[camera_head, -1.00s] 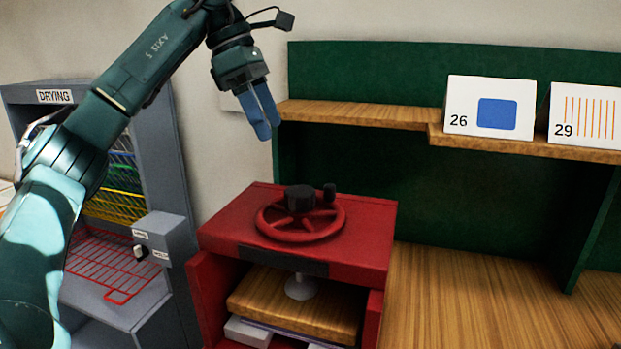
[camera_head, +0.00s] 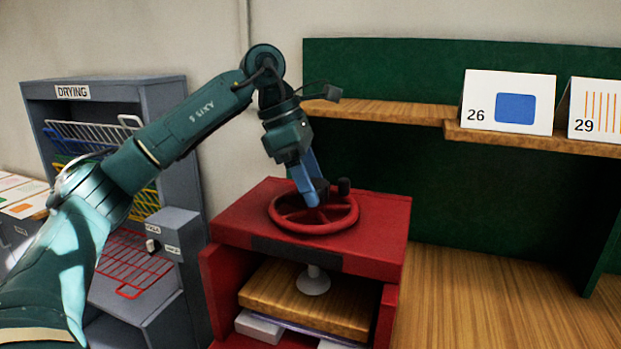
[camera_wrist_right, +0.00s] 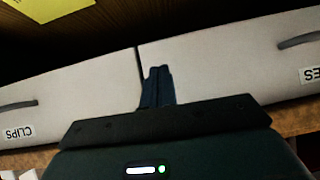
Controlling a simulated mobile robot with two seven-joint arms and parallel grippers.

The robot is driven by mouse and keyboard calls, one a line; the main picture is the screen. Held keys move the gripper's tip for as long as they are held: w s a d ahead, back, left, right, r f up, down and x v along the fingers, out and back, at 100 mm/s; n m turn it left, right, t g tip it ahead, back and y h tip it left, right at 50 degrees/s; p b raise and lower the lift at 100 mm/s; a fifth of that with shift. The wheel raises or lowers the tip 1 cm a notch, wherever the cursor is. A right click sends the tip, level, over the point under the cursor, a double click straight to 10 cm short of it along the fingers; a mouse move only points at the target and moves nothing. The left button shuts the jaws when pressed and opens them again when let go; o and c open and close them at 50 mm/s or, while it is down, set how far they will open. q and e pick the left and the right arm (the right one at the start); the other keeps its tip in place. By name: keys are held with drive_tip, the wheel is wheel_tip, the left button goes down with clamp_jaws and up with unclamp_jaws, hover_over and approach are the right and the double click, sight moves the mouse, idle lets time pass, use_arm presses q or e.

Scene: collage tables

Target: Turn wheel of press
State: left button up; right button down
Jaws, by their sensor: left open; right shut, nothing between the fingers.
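The red press (camera_head: 250,215) stands on the wooden table, with its red handwheel (camera_head: 318,228) flat on top. I cannot tell whether the fingers touch the hub or wheel. Below, a wooden press plate (camera_head: 300,298) hangs on a pale screw foot above stacked boards. My right gripper (camera_wrist_right: 157,88) shows only in the right wrist view, shut and empty, in front of white drawers.
A grey drying rack (camera_head: 195,235) with coloured wire shelves stands at the left. A green board with a wooden shelf (camera_head: 385,112) stands behind, holding cards 26 (camera_head: 508,103) and 29 (camera_head: 597,108). The table right of the press (camera_head: 470,305) is clear.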

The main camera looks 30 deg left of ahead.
use_arm(q)
drive_tip(key=shift+c, duration=0.3)
drive_tip(key=c, duration=1.3)
drive_tip(key=shift+n, duration=0.4)
